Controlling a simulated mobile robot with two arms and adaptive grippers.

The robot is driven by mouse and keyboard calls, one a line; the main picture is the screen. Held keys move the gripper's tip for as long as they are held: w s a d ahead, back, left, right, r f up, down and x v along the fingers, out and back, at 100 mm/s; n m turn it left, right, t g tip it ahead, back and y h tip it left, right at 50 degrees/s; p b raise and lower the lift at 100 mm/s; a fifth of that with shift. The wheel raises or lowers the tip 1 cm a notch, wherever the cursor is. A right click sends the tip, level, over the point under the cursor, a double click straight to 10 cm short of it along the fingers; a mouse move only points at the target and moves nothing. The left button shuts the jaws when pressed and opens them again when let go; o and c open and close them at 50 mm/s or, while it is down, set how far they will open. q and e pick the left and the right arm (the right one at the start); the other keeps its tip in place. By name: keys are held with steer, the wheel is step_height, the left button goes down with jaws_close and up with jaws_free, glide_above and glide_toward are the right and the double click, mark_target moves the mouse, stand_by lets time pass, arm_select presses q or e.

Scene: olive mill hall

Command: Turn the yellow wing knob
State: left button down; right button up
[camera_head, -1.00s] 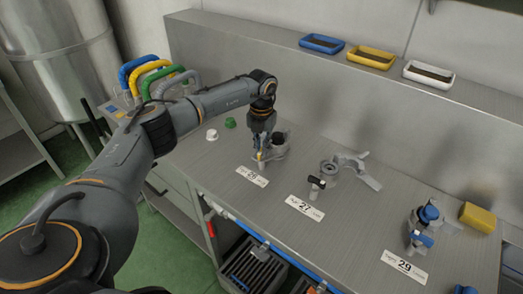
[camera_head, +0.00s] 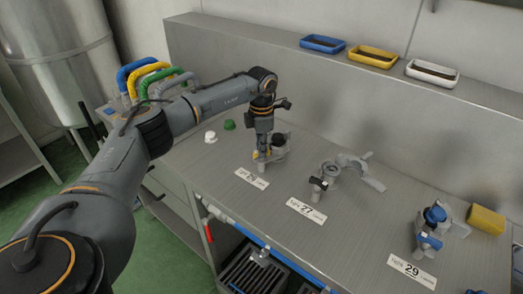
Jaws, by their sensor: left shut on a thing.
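The yellow wing knob (camera_head: 263,155) shows only as a small yellow patch at the front of the leftmost grey metal fitting (camera_head: 278,152), behind the label that seems to read 25. My left gripper (camera_head: 262,151) points down from above and is shut on the yellow knob. Its fingers hide most of the knob, so I cannot tell its exact angle. My right gripper is not in view.
A yellow block (camera_head: 486,219) lies at the right. Blue, yellow and white trays (camera_head: 431,73) sit on the back ledge. White and green caps (camera_head: 229,124) lie left of my gripper.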

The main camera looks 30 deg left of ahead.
arm_select(q)
steer(key=m+b, duration=0.1)
steer(key=m, duration=0.4)
steer(key=shift+m, duration=0.3)
steer(key=m+b, duration=0.1)
steer(key=m, duration=0.4)
steer(key=shift+r, duration=0.1)
stand_by(0.3)
steer(key=c, duration=1.4)
jaws_free()
steer(key=shift+c, duration=0.2)
step_height(320, 180, up, 12)
